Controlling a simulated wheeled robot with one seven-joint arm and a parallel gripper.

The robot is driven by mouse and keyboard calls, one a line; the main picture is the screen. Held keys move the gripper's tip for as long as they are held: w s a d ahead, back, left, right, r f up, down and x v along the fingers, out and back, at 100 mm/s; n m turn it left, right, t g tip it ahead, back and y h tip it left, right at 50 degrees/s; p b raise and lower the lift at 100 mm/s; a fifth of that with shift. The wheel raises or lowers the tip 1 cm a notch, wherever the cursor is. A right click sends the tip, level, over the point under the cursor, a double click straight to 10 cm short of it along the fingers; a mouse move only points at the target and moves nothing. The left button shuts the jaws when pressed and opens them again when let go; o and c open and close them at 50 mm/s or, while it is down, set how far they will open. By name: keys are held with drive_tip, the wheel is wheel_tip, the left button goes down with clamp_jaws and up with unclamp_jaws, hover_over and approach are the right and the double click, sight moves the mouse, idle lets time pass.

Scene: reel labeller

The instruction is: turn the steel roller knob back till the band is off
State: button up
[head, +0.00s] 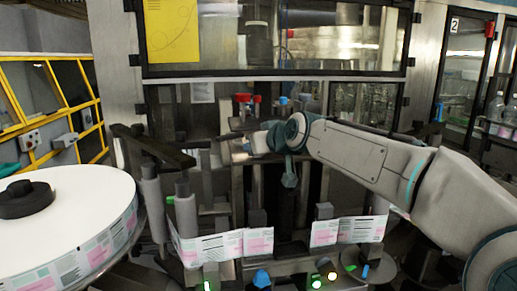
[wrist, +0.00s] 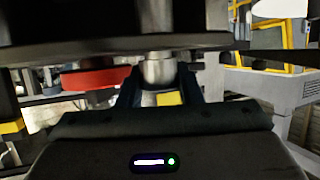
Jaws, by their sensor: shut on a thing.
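In the wrist view the steel roller knob (wrist: 159,69) is a short bright cylinder under a dark overhanging part. The two dark fingers of my gripper (wrist: 159,77) stand on either side of it, shut on it. A small yellow patch (wrist: 170,98) shows between the fingers; I cannot tell what it belongs to. In the head view my gripper (head: 238,146) reaches into the middle of the machine, and the knob is hidden or too small to tell. The printed label band (head: 222,247) runs from the reel past grey rollers (head: 186,214).
A large white label reel (head: 70,208) with a black hub stands at the left. Red knobs (head: 257,98) and a blue one (head: 283,100) sit behind my gripper. Another label strip (head: 350,231) hangs at right. Lit buttons (head: 332,275) line the front. A glazed guard (head: 275,40) hangs above.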

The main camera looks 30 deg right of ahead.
drive_tip(key=shift+n+y, duration=0.3)
drive_tip(key=shift+y, duration=0.1)
drive_tip(key=shift+n+g+y+b, duration=0.4)
drive_tip(key=shift+n+y+b, duration=0.3)
drive_tip(key=shift+n+y, duration=0.8)
drive_tip(key=n+g+y+p, duration=0.1)
drive_tip(key=n+g+y, duration=0.1)
drive_tip(key=n+y, duration=0.1)
drive_tip(key=shift+r+y+p, duration=0.2)
drive_tip(key=shift+y+p, duration=0.15)
drive_tip(key=shift+y, duration=0.15)
drive_tip(key=shift+f+n+g+y+p, duration=0.1)
drive_tip(key=shift+n+g+y+p, duration=0.35)
drive_tip(key=shift+n, duration=0.35)
drive_tip(key=shift+n+g+y, duration=0.25)
drive_tip(key=shift+n, duration=0.05)
drive_tip(key=o, duration=1)
drive_tip(key=b+v, duration=0.1)
drive_tip(key=v, duration=1.3)
drive_tip(key=shift+f, duration=0.1)
